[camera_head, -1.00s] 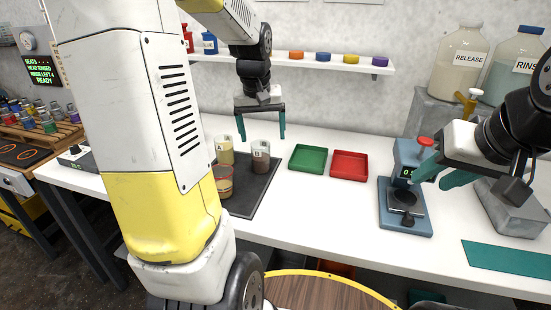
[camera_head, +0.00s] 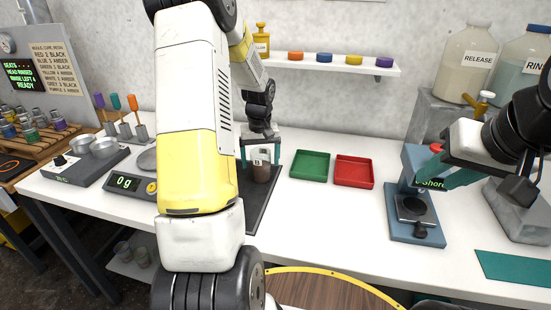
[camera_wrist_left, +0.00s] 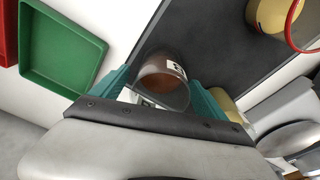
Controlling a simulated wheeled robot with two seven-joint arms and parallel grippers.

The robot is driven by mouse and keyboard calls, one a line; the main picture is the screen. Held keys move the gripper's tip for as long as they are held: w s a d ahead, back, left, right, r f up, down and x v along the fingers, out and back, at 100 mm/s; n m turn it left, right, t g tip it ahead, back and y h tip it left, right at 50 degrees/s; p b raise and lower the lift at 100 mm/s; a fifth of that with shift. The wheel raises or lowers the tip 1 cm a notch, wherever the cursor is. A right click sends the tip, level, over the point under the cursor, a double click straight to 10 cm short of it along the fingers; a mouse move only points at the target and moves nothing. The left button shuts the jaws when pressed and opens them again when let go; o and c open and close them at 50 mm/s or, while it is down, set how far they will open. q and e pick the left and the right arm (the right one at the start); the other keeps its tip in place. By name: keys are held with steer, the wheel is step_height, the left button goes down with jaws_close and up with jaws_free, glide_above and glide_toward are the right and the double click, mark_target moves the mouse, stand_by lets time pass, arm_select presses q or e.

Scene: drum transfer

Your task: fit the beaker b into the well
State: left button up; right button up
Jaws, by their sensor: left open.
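Beaker b (camera_head: 261,172) is a clear beaker with brown contents and a label reading B. It stands upright on the dark mat (camera_head: 262,205). My left gripper (camera_head: 260,158) is open, with its teal fingers on either side of the beaker. In the left wrist view, beaker b (camera_wrist_left: 163,82) lies between the spread fingers of the left gripper (camera_wrist_left: 160,95); whether they touch it I cannot tell. My right gripper (camera_head: 437,180) is open and empty near the blue press-like device. I cannot make out a well for certain.
A green tray (camera_head: 310,166) and a red tray (camera_head: 354,171) lie right of the mat. The blue device (camera_head: 415,215) stands further right. A scale (camera_head: 130,184) reading 0 g is at left. In the wrist view, a red-rimmed vessel (camera_wrist_left: 300,25) stands on the mat.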

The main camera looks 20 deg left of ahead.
arm_select(q)
steer(key=shift+f, duration=0.15)
steer(key=c, duration=1.7)
steer(key=shift+r, duration=0.2)
